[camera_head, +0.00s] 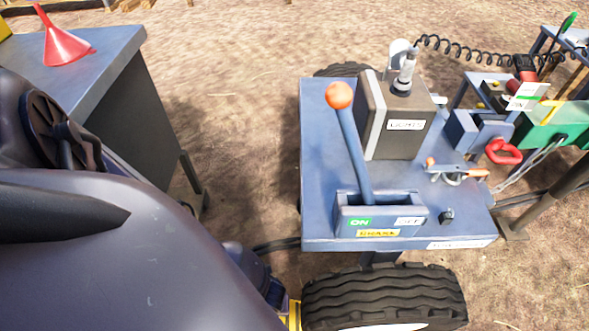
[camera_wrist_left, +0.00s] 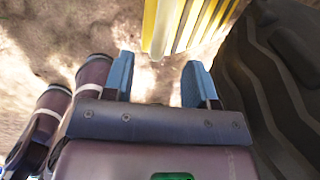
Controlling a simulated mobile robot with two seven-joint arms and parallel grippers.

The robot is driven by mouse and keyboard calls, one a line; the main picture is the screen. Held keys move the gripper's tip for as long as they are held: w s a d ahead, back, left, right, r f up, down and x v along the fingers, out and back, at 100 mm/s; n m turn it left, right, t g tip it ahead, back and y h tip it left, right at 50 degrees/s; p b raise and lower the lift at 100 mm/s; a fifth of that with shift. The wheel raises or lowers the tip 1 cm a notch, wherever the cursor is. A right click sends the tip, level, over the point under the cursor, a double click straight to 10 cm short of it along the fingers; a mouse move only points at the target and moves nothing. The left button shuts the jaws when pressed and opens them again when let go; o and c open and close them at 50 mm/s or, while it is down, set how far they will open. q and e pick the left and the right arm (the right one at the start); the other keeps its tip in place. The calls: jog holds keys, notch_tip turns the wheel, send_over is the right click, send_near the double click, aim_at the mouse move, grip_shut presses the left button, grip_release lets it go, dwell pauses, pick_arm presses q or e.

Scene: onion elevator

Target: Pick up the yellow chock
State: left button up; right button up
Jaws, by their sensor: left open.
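The yellow chock (camera_wrist_left: 187,22) is at the top of the left wrist view, a ribbed yellow block beside the tire. Only a small yellow strip of it (camera_head: 294,315) shows at the bottom of the head view, against the tire's left side. My left gripper (camera_wrist_left: 158,72) is open, with its two blue fingers apart and nothing between them. The chock lies just beyond the fingertips, a little to the right of their middle. In the head view my left arm hides most of the area around the chock. My right gripper is not in view.
The black tire (camera_head: 385,297) stands close on the right of my left gripper (camera_wrist_left: 270,75). Above it is a blue cart top (camera_head: 322,140) with an orange-knobbed brake lever (camera_head: 340,96). A table (camera_head: 110,52) with a red funnel (camera_head: 64,42) stands at the upper left. Bare ground lies between.

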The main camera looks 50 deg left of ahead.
pick_arm(q)
jog(key=shift+s+f, duration=0.3)
jog(key=shift+f, duration=0.65)
jog(key=shift+w+f+b, duration=0.15)
jog(key=shift+f+b, duration=0.2)
jog(key=shift+b, duration=0.05)
jog(key=f, duration=0.1)
jog(key=f+b, duration=0.2)
jog(key=shift+d+f, duration=0.25)
jog(key=shift+f, duration=0.1)
jog(key=shift+f+b, duration=0.35)
jog(key=shift+f, duration=0.05)
jog(key=shift+w+f, duration=0.1)
jog(key=shift+f, duration=0.2)
jog(key=shift+w, duration=0.1)
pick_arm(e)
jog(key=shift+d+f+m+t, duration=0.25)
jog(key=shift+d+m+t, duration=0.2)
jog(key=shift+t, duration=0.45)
pick_arm(q)
grip_shut()
